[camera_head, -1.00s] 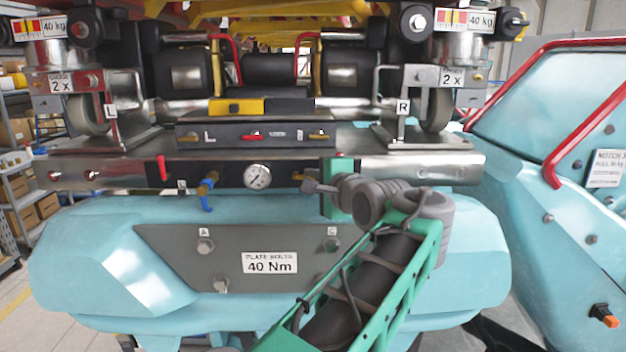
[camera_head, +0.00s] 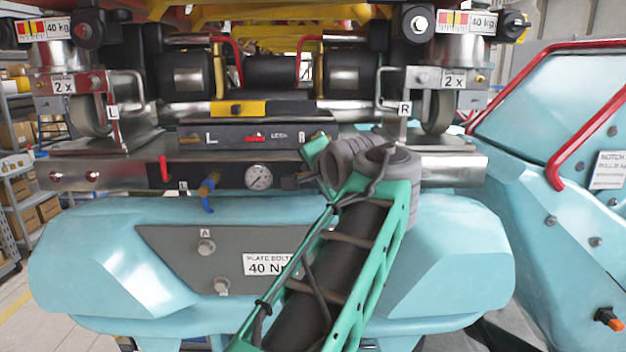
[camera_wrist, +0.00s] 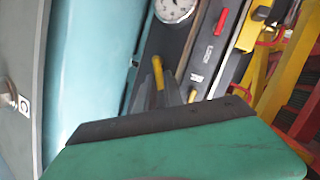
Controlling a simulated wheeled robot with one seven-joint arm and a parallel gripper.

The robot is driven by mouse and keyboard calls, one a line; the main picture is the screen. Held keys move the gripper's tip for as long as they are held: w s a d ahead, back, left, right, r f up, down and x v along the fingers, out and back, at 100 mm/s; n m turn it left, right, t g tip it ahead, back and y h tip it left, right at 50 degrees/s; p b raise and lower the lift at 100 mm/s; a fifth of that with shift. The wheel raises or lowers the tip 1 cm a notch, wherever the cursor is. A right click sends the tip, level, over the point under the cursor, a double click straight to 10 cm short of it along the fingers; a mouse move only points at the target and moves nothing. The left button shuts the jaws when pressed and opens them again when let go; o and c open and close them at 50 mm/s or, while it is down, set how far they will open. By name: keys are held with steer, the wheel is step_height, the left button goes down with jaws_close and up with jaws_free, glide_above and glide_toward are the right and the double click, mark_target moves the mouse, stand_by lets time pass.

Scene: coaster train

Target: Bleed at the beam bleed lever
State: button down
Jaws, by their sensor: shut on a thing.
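A dark panel on the front beam carries a round gauge (camera_head: 258,177), a blue lever (camera_head: 208,190) and a red lever (camera_head: 163,168) to its left. My gripper (camera_head: 290,181) is at this panel, just right of the gauge, and hides what it holds there. In the wrist view a yellow lever (camera_wrist: 158,72) stands up from the panel beside the gauge (camera_wrist: 174,8). My gripper's grey fingers (camera_wrist: 165,95) are shut on this yellow lever. No label naming the bleed lever is readable.
Above the beam, a second panel has a small red lever (camera_head: 255,138). Below is a grey bolt plate (camera_head: 165,250) marked 40 Nm, partly hidden by my arm. A pale blue train body with a red rail (camera_head: 590,125) stands close on the right.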

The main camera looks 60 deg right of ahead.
steer(key=shift+w+a+r+n+g+b, duration=0.2)
steer(key=shift+w+n+g+b, duration=0.3)
steer(key=shift+n+b, duration=0.5)
steer(key=n+b, duration=0.1)
steer(key=n+g+b, duration=0.1)
steer(key=b, duration=0.1)
steer(key=w+g+h+b, duration=0.1)
steer(key=shift+w+a+r+n, duration=0.1)
steer(key=shift+a+r+n, duration=0.2)
steer(key=shift+a+n, duration=0.1)
steer(key=shift+w+a+r+n+g+h+b, duration=0.1)
steer(key=shift+w+r+n+g+h+b, duration=0.15)
steer(key=shift+w+n+g+h+b, duration=0.3)
steer(key=shift+a+r+n+g+h+p, duration=0.15)
steer(key=shift+n+g+p, duration=0.15)
steer(key=shift+n, duration=0.15)
steer(key=shift+f+n+g+h+p, duration=0.15)
steer(key=shift+n+g, duration=0.1)
steer(key=shift+n, duration=0.15)
steer(key=shift+r, duration=0.15)
steer(key=c, duration=1.5)
jaws_free()
steer(key=shift+o, duration=0.2)
